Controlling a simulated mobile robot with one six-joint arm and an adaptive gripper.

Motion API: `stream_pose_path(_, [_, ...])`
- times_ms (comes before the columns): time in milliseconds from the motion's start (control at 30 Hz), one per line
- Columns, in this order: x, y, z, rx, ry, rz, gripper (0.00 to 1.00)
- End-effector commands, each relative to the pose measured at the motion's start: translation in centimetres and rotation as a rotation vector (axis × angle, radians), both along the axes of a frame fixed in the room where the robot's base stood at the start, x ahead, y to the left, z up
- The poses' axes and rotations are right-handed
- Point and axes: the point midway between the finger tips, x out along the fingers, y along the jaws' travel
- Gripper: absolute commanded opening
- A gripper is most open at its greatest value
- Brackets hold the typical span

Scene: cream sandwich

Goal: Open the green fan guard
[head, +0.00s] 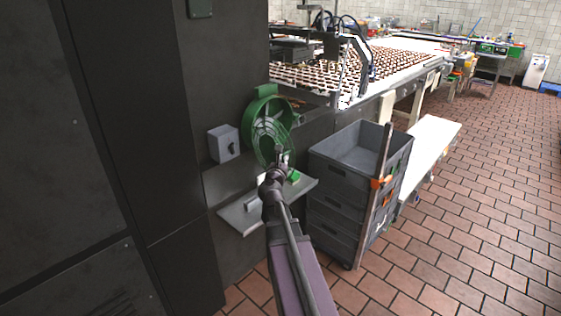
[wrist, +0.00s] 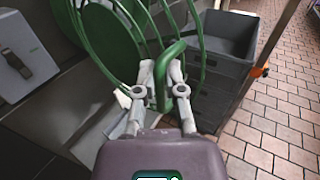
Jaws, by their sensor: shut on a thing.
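The green fan guard (head: 268,136), a round wire grille, is at the wall fan beside the dark cabinet. In the wrist view its curved wires (wrist: 200,45) stand at an angle to the solid green disc (wrist: 108,42) behind, so it looks partly swung out. The green fan housing (head: 262,104) shows above and behind it in the head view. My gripper (head: 281,158) is at the guard's lower right edge. In the wrist view my gripper (wrist: 161,78) is shut on the guard's green handle (wrist: 164,72), one finger on each side. The hinge is hard to make out.
A grey switch box (head: 223,144) is left of the fan. A grey shelf (head: 240,214) juts out below. Stacked grey crates (head: 335,160) with an upright pole stand close to the right. A conveyor of cream sandwiches (head: 400,62) runs behind. The tiled floor at right is clear.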

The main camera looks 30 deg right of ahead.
Motion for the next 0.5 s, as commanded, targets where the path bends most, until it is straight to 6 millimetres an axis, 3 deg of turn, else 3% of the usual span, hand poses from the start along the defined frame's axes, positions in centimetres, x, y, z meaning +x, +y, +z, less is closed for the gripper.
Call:
stream_pose_path(33, [0.25, 0.01, 0.05, -0.004, 0.003, 0.005, 0.22])
stream_pose_path(67, [0.24, -0.01, 0.04, -0.004, 0.003, 0.004, 0.28])
stream_pose_path(500, [-0.3, 0.16, -0.02, -0.001, 0.001, -0.001, 0.28])
